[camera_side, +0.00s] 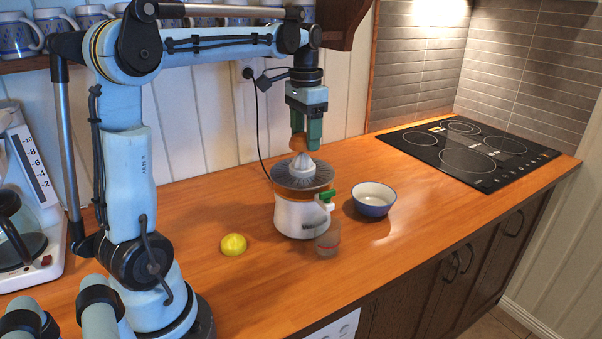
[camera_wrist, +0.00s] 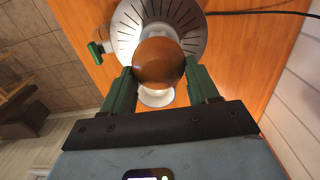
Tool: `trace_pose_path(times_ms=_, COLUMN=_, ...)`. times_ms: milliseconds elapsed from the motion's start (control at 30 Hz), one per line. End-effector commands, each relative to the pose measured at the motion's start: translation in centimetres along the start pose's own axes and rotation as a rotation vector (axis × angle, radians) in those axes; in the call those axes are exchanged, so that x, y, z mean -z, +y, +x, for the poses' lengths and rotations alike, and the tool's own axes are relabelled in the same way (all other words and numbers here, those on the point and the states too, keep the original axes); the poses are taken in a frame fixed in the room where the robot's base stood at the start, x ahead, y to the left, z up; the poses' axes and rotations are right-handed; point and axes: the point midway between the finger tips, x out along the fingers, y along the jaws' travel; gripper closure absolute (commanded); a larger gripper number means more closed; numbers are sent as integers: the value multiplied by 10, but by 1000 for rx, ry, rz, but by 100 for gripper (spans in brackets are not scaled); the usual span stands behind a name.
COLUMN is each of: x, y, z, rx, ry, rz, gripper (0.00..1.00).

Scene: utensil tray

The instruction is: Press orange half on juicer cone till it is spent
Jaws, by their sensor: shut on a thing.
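My gripper (camera_side: 307,132) points straight down over the juicer, its green fingers shut on an orange half (camera_side: 298,142). In the wrist view the orange half (camera_wrist: 158,64) shows its brown-orange rounded side between the two fingers (camera_wrist: 160,88). The juicer (camera_side: 301,215) is white with a grey slotted top and a pale cone (camera_side: 302,166). The orange half is just above the cone, with a small gap seeming to show between them. Its cut face is hidden. A clear glass (camera_side: 327,242) stands by the juicer's green-handled spout (camera_side: 328,194).
A yellow citrus piece (camera_side: 233,244) lies on the counter left of the juicer. A white bowl with a blue outside (camera_side: 373,199) stands close on the right. A black cord hangs behind the juicer. A black hob (camera_side: 468,151) is at the far right.

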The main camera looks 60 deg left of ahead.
Motion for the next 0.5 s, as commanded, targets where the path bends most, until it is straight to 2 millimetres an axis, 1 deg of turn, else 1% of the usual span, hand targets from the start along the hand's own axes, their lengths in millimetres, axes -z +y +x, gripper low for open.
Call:
trace_pose_path(times_ms=300, x=0, y=0, z=-24, rx=0, ry=0, rz=0, gripper=71)
trace_pose_path(times_ms=500, x=0, y=0, z=-34, rx=0, ry=0, rz=0, gripper=71)
